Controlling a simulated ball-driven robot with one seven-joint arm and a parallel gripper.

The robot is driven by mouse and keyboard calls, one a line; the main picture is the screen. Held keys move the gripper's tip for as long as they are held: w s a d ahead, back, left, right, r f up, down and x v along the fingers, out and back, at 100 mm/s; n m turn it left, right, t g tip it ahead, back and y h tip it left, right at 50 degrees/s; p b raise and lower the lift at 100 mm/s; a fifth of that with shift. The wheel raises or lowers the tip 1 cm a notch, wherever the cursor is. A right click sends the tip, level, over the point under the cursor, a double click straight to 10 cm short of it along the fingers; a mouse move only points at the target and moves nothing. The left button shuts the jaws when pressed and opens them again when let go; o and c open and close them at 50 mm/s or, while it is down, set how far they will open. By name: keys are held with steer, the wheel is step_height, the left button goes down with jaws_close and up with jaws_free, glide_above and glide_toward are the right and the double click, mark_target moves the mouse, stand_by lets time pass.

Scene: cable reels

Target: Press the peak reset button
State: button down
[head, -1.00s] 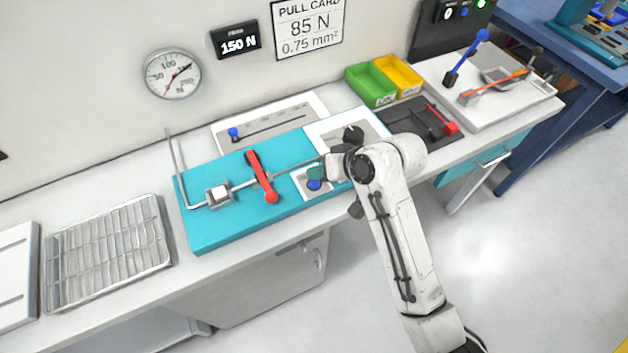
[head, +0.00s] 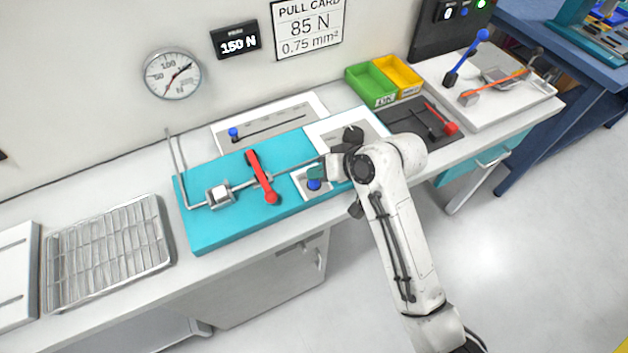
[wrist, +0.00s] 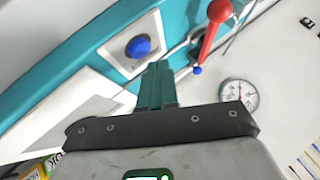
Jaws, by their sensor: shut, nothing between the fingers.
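The blue domed button (head: 314,185) sits in a square white plate on the teal test bench (head: 215,235). I take it for the peak reset button; no label on it is legible. It also shows in the wrist view (wrist: 138,47), whole and uncovered, in a dark ring. My gripper (head: 314,172) is over the button's plate, with its green fingers just behind the button in the head view. In the wrist view the shut, empty fingers (wrist: 158,66) end a little below and right of the button. I cannot tell their exact height above the plate.
A red lever (head: 262,178) and a metal rod with a clamp stand left of the button, close to my fingers. The dial gauge (head: 173,74) and a display reading 150 N (head: 236,41) are on the wall. Green and yellow bins (head: 372,86) stand behind right.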

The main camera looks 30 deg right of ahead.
mark_target(318, 184)
steer(key=shift+f, duration=0.1)
steer(key=shift+f, duration=0.3)
steer(key=shift+f, duration=0.45)
stand_by(1.1)
steer(key=shift+r+p, duration=0.85)
steer(key=shift+p, duration=0.1)
step_height(318, 184, up, 3)
steer(key=p, duration=0.3)
steer(key=shift+r, duration=1.05)
